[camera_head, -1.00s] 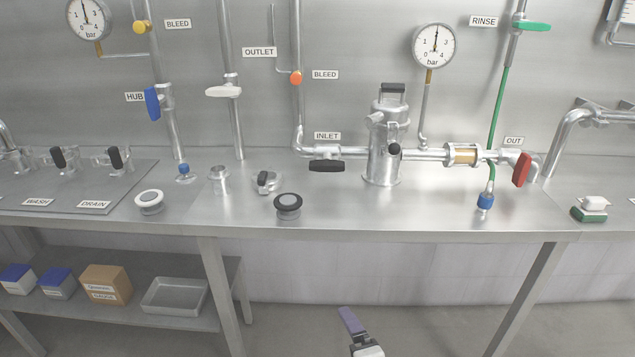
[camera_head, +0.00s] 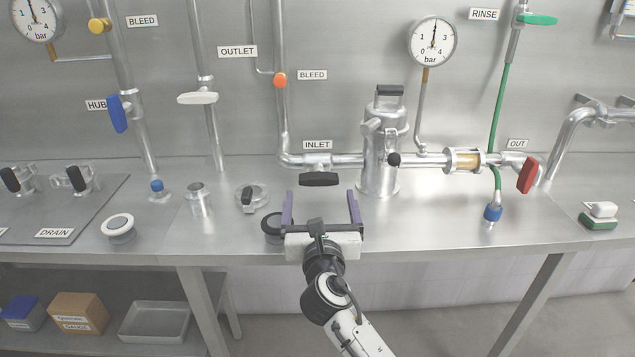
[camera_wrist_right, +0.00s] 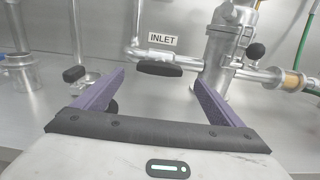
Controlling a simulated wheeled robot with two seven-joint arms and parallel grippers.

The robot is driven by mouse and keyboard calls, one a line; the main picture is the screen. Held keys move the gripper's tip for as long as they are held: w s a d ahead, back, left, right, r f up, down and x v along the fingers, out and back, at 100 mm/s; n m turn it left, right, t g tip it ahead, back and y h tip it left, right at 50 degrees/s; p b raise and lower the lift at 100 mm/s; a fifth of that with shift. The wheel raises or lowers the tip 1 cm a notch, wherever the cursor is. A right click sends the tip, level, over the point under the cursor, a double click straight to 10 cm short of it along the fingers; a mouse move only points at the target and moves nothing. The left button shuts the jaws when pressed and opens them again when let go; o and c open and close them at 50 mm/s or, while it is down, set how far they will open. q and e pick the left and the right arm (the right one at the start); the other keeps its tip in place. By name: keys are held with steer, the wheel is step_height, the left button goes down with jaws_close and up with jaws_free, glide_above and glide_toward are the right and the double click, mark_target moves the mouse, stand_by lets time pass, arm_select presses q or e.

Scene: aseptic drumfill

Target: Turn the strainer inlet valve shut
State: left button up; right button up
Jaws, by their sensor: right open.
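The strainer inlet valve has a black handle (camera_head: 318,179) lying along its horizontal pipe, under the INLET label (camera_head: 317,145). In the right wrist view the black handle (camera_wrist_right: 160,69) shows ahead, between and beyond the fingers. The steel strainer (camera_head: 380,150) stands just right of the valve. My right gripper (camera_head: 321,208) is open with two purple fingers, empty, in front of and a little below the handle, apart from it. It also shows in the right wrist view (camera_wrist_right: 158,95). My left gripper is not in view.
A black-topped round item (camera_head: 272,226) sits close to the left finger, partly hidden. A clamp-like fitting (camera_head: 250,197) lies farther left. The red OUT handle (camera_head: 526,175) and blue hose end (camera_head: 492,213) are to the right. The bench right of the gripper is clear.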

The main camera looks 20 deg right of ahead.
mark_target(319, 184)
steer(key=x, duration=0.7)
steer(key=shift+f+b, duration=0.1)
steer(key=shift+b, duration=0.3)
steer(key=c, duration=1.1)
